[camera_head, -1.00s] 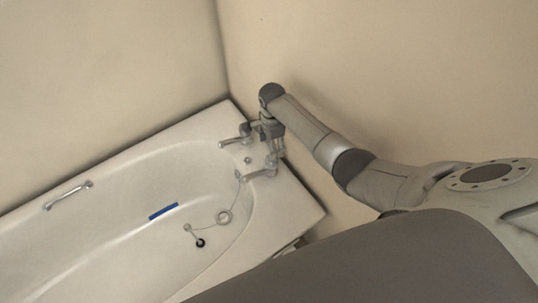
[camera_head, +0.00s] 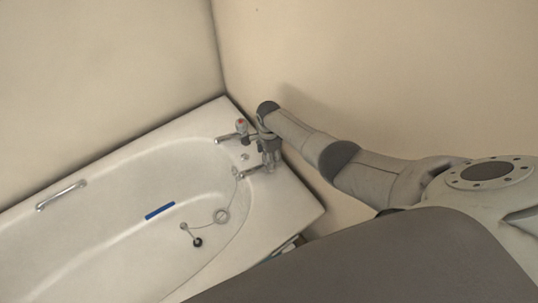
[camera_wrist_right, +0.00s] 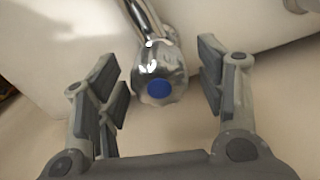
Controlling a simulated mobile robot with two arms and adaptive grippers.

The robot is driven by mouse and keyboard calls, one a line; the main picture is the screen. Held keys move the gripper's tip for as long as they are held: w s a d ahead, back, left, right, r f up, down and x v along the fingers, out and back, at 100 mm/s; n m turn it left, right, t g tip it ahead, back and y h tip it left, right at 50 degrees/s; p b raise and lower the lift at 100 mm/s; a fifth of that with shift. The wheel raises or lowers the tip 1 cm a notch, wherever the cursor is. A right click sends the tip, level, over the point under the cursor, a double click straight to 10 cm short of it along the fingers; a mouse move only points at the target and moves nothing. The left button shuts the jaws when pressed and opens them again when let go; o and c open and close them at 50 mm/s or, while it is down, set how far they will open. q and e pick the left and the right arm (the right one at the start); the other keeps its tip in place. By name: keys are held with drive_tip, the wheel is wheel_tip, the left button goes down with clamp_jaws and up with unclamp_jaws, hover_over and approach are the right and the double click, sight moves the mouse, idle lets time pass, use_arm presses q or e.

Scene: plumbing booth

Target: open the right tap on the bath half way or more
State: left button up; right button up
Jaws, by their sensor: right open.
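The bath's right tap is chrome with a blue cap (camera_wrist_right: 159,89). In the head view its spout (camera_head: 251,173) shows, but its head is mostly hidden by my right gripper (camera_head: 270,158). In the right wrist view my right gripper (camera_wrist_right: 158,72) is open, with one finger on each side of the blue-capped head. Gaps show between the head and both fingers. The left tap (camera_head: 241,127), with a red cap, stands just beyond in the head view. My left gripper is not in view.
The white bath (camera_head: 110,167) fills the corner against two beige walls. A plug on a chain (camera_head: 197,242), a blue strip (camera_head: 160,211) and a grab handle (camera_head: 61,195) show in it. The right-hand wall stands close beside my right arm.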

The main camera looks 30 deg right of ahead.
drive_tip(key=c, duration=1)
drive_tip(key=shift+c, duration=0.2)
drive_tip(key=shift+n, duration=0.3)
drive_tip(key=n, duration=0.3)
drive_tip(key=shift+n, duration=0.3)
drive_tip(key=n, duration=0.4)
drive_tip(key=shift+p, duration=0.4)
drive_tip(key=n, duration=0.7)
drive_tip(key=shift+n, duration=0.4)
drive_tip(key=n, duration=0.6)
drive_tip(key=shift+w+a, duration=0.1)
drive_tip(key=shift+n, duration=0.4)
